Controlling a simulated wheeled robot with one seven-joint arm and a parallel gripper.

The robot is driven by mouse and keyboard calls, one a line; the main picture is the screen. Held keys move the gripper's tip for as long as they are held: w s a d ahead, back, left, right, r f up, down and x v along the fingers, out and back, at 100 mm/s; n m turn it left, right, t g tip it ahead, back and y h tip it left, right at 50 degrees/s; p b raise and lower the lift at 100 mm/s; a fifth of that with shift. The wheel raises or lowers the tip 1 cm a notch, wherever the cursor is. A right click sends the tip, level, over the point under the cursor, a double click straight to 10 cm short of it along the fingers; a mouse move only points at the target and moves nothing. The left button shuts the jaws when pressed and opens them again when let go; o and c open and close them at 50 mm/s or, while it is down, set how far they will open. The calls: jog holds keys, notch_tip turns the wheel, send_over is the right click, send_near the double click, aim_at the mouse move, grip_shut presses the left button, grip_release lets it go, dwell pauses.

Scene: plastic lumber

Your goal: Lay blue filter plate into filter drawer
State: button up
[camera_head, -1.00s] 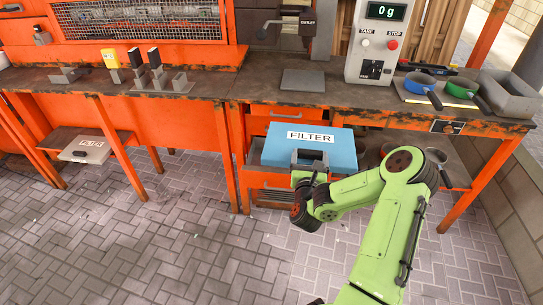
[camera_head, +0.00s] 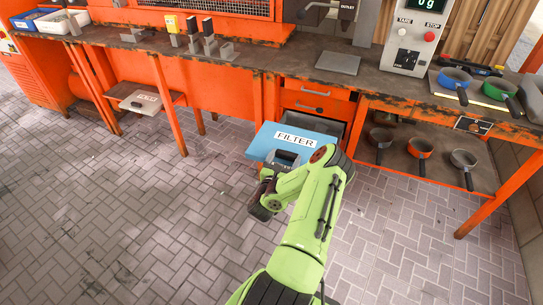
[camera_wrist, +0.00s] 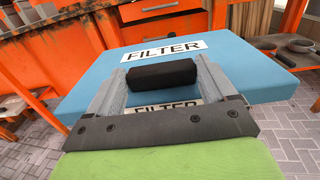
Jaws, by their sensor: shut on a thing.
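The blue filter plate (camera_head: 314,146) carries a white FILTER label and a dark handle (camera_wrist: 162,74). My gripper (camera_head: 272,172) is shut on this handle; in the wrist view its two grey fingers (camera_wrist: 162,82) stand at either end of the handle. The plate is held in front of the orange drawer unit, at the height of an open drawer (camera_head: 330,114), and covers part of it. The plate looks slightly tilted in the head view. Whether it touches the drawer cannot be told.
A workbench (camera_head: 250,58) runs across the back with a scale (camera_head: 408,45) at right. Several pans, among them a blue one (camera_head: 455,80), stand on the bench and lower shelf. The paved floor in front is clear.

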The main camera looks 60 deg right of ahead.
jog(key=shift+f+b, duration=0.1)
jog(key=shift+b, duration=0.3)
jog(key=f+b, duration=0.2)
jog(key=b, duration=0.1)
jog(key=d+f+b, duration=0.1)
jog(key=f+b, duration=0.2)
jog(key=shift+d+f, duration=0.2)
jog(key=shift+f, duration=0.1)
jog(key=shift+w+d+f+b, duration=0.1)
jog(key=shift+d+f+b, duration=0.15)
jog(key=shift+f, duration=0.3)
jog(key=shift+w+d+f+b, duration=0.1)
jog(key=shift+f+b, duration=0.25)
jog(key=shift+f, duration=0.2)
